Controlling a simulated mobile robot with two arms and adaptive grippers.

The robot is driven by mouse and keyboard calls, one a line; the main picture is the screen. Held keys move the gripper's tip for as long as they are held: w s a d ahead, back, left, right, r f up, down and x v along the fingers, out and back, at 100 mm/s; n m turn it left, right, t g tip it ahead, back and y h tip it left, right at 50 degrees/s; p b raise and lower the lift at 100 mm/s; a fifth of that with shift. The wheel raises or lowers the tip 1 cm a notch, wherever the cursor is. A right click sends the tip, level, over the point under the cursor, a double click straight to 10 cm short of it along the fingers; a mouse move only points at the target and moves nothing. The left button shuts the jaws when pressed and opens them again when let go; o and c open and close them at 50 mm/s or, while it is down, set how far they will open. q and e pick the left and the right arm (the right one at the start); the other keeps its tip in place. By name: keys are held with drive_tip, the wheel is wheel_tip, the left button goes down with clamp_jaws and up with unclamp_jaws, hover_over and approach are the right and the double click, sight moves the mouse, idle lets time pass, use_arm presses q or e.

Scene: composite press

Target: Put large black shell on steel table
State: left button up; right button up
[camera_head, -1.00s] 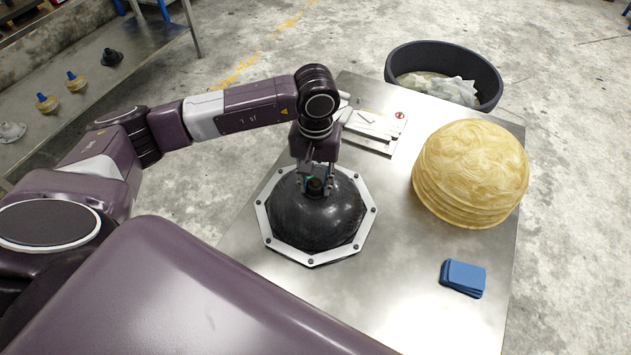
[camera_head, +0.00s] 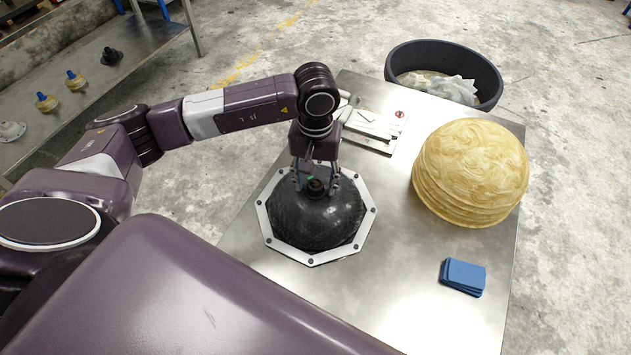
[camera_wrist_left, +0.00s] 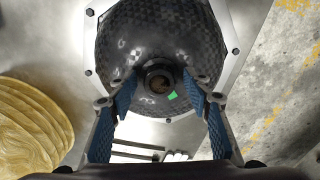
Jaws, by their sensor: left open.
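The large black shell (camera_head: 318,222) is a dark domed piece with a woven pattern. It sits inside a silver octagonal bolted frame (camera_head: 291,253) on the steel table (camera_head: 400,290). My left gripper (camera_head: 316,184) is over the top of the shell, pointing down. Its fingers are open on either side of the round black neck at the shell's top. In the left wrist view the open fingers (camera_wrist_left: 160,108) flank the neck (camera_wrist_left: 158,80), with a gap on each side. A small green mark (camera_wrist_left: 172,95) shows beside the neck. My right gripper is not in view.
A stack of yellowish domed shells (camera_head: 470,172) stands at the table's right. Blue pads (camera_head: 463,277) lie at the front right. Papers and tools (camera_head: 372,128) lie at the back. A dark bin (camera_head: 445,62) stands behind the table. A side bench (camera_head: 60,135) holds small parts.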

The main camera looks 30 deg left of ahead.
use_arm(q)
wheel_tip(320, 180, up, 12)
drive_tip(key=b, duration=0.1)
drive_tip(key=shift+f+b, duration=0.25)
drive_tip(key=shift+b, duration=0.15)
idle(0.3)
